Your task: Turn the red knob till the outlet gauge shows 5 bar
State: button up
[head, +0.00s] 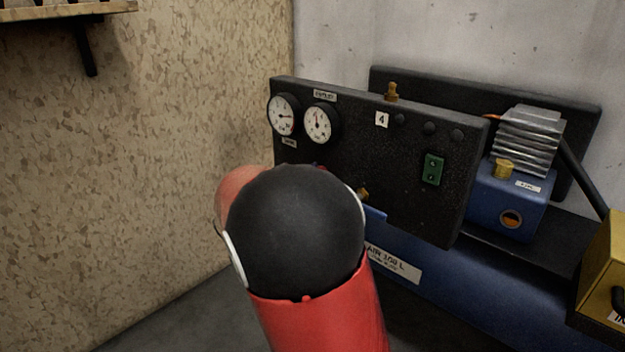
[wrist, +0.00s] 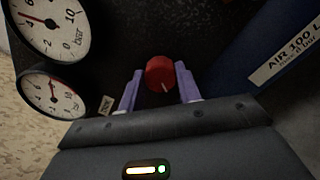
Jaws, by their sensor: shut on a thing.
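The red knob (wrist: 160,73) sits on the dark panel, with a pale mark on its rim. My gripper (wrist: 159,70) is shut on it, one purple finger on each side. The outlet gauge (head: 319,124) is the right one of two round white dials. In the wrist view it is the upper dial (wrist: 48,22), cut off by the frame edge. Its needle points between 4 and 6, near the middle, and about straight up in the head view. In the head view my arm hides the gripper and nearly all of the knob.
A second gauge (head: 284,115) is left of the outlet gauge. The black panel (head: 400,160) also carries a green switch (head: 433,169). A blue tank (head: 470,290), a finned compressor (head: 528,140) and a yellow box (head: 603,270) stand right. A chipboard wall (head: 140,180) is at left.

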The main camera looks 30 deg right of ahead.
jog(key=o, duration=1)
jog(key=shift+c, duration=0.2)
jog(key=v, duration=0.8)
jog(key=shift+p, duration=0.3)
